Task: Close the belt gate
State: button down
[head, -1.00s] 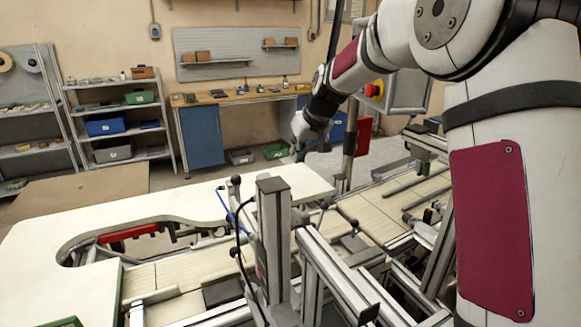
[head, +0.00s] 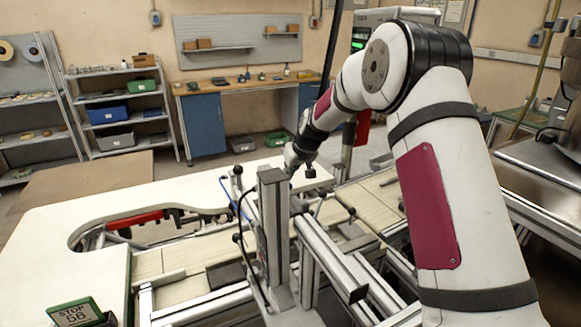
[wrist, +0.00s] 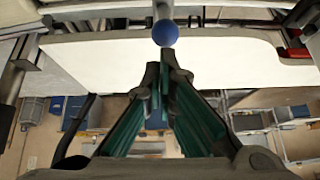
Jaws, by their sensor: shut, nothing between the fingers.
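My gripper (head: 309,171) is beyond the grey upright post (head: 273,230) in the head view, above the belt line near the far edge of the white table. In the wrist view its green-padded fingers (wrist: 160,68) come together at the tips, shut and empty. A blue ball knob (wrist: 165,34) on a grey rod stands just beyond the fingertips; a small gap seems to show, but contact is hard to judge. I cannot tell for certain which part is the belt gate or how far open it is. The pale slatted belt (head: 371,205) runs past the post.
The white table (head: 60,240) has a cutout with a red bar (head: 134,219) inside. Aluminium rails (head: 335,262) and a blue hose lie around the post. A workbench (head: 245,88) and shelves (head: 118,105) are at the back.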

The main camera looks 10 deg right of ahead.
aim_at(294, 205)
notch_tip(294, 205, down, 5)
jog(key=shift+w+r+b, duration=0.1)
jog(key=shift+r+b, duration=0.1)
jog(key=shift+b, duration=0.55)
jog(key=shift+f, duration=0.3)
